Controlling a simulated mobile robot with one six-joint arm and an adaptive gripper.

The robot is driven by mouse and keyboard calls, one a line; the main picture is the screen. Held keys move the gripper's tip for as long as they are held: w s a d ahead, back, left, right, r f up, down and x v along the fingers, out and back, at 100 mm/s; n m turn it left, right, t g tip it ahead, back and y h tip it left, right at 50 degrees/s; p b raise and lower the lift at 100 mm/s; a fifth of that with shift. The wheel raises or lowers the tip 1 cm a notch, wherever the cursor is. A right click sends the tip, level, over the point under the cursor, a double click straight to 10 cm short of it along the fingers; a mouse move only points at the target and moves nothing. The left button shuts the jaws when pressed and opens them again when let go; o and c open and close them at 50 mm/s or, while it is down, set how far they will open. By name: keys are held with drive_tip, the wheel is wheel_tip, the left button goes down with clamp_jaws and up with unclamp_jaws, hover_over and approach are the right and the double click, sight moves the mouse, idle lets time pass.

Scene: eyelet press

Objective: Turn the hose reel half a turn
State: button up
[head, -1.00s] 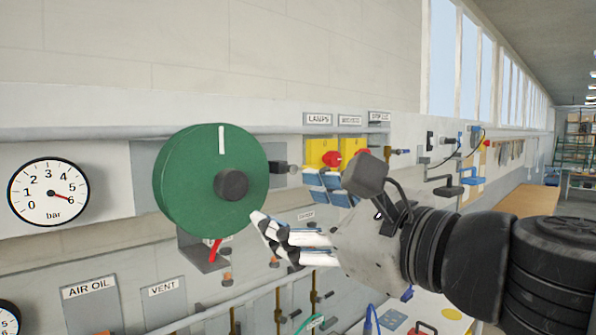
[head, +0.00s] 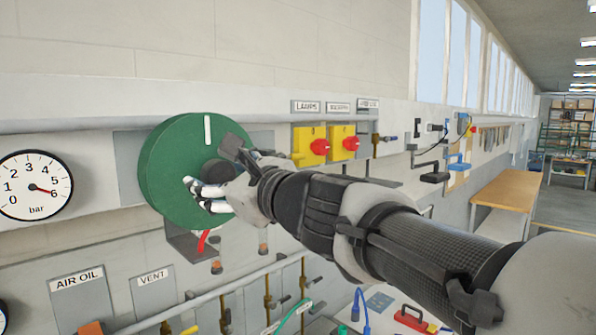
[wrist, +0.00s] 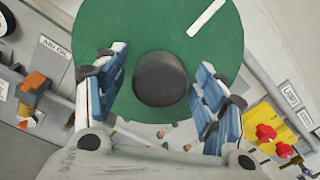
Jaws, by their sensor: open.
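The hose reel is a green disc (head: 170,160) on the wall panel, with a white mark near the top of its rim in the head view. It also fills the top of the wrist view (wrist: 110,25). Its dark round hub knob (wrist: 161,79) sits between my fingers in the wrist view. My gripper (head: 208,193) is in front of the reel's face at the hub. In the wrist view my gripper (wrist: 163,92) is open, with one blue-padded finger on each side of the knob and gaps on both sides. In the head view the gripper partly hides the knob.
A pressure gauge (head: 36,185) is left of the reel. Yellow switch boxes with red knobs (head: 320,147) are to its right. A pipe rail with valves (head: 225,292) runs below. A wooden table (head: 505,195) stands far right.

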drive_tip(key=shift+w+a, duration=0.25)
drive_tip(key=shift+a, duration=0.05)
clamp_jaws()
idle(0.8)
